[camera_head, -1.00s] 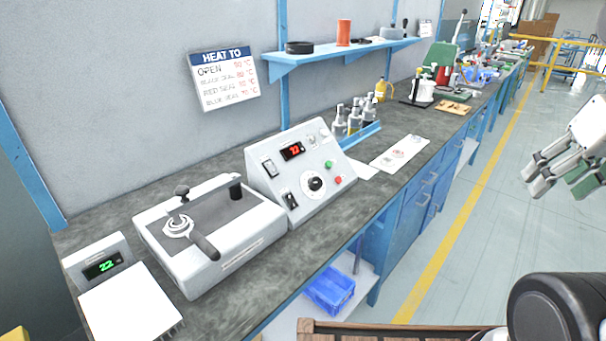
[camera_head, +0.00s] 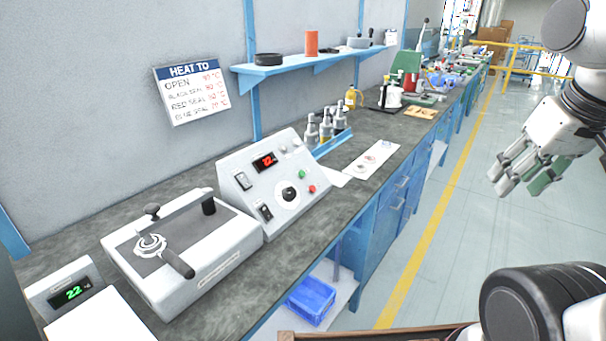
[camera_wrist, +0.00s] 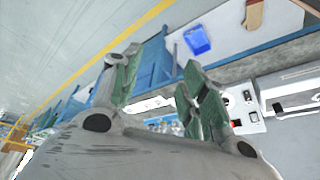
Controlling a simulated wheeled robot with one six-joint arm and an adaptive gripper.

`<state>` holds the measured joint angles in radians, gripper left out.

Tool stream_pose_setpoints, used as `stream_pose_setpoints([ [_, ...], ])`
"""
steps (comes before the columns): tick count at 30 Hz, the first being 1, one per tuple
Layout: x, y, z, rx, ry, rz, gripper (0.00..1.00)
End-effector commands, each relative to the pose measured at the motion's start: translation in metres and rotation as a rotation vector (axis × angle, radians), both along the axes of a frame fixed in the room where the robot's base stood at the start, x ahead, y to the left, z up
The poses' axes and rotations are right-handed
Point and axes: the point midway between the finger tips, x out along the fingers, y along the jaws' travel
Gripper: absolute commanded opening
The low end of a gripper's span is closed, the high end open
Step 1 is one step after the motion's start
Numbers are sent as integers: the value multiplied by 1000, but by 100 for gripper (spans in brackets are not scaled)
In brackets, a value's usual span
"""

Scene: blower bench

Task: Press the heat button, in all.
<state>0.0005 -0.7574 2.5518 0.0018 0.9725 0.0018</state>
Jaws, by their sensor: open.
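The grey control box (camera_head: 275,185) stands on the bench in the head view.
A flat device with a black-handled lever (camera_head: 177,262) sits left of the box, beside a scale showing green 22 (camera_head: 70,294). Several bottles (camera_head: 326,128) stand behind the box's right side. A shelf (camera_head: 300,64) overhangs the back. The aisle floor (camera_head: 470,250) is clear.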

Motion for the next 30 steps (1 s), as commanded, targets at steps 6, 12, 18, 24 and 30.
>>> stream_pose_setpoints([
  [6, 0, 0, 0, 0, 0, 0, 0],
  [12, 0, 0, 0, 0, 0, 0, 0],
  [18, 0, 0, 0, 0, 0, 0, 0],
  [24, 0, 0, 0, 0, 0, 0, 0],
  [30, 0, 0, 0, 0, 0, 0, 0],
])
